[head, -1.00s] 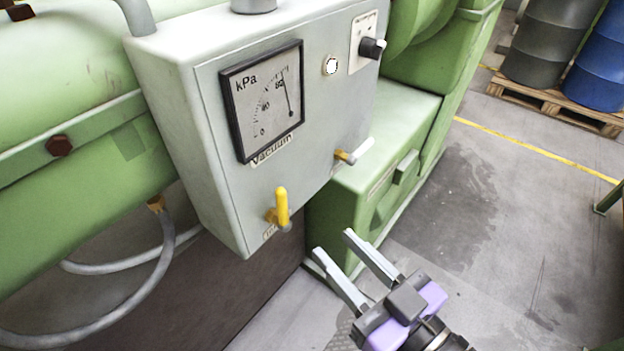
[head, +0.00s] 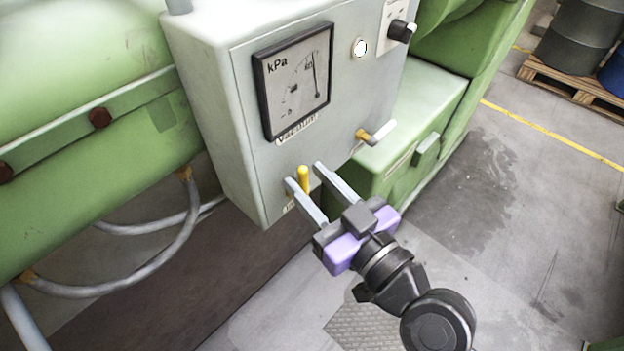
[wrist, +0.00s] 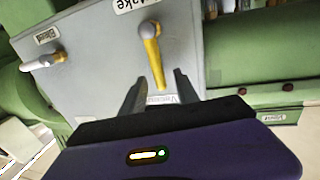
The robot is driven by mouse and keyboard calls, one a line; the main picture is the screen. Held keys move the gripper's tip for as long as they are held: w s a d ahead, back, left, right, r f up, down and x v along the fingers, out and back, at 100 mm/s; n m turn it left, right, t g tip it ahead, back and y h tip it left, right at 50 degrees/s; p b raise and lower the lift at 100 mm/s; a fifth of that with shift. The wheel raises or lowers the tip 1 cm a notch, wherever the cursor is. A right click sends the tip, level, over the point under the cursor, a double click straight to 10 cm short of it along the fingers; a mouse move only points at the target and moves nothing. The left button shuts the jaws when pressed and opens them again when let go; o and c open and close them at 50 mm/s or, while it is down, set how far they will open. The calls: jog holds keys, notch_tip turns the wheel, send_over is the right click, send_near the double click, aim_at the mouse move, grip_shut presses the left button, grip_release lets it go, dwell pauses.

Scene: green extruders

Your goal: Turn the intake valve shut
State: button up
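The intake valve's yellow lever (head: 303,178) is at the lower front of the grey control box (head: 215,120), standing upright in the head view. In the wrist view the lever (wrist: 153,58) hangs from a pale hub beside an upside-down label ending in "take". My gripper (head: 304,175) is open, with one finger on each side of the lever in the head view. In the wrist view the lever's free end lies between the fingertips of my gripper (wrist: 159,84). I see no clear contact, and I cannot tell how deep the lever sits between the fingers.
A white-handled valve (head: 378,132) labelled "Bleed" sticks out of the box to the right. A vacuum gauge (head: 294,82) and a black knob (head: 401,31) are above. Grey hoses (head: 165,250) hang at left. Open floor (head: 480,220) lies to the right.

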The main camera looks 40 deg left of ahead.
grip_shut()
dwell(1.4)
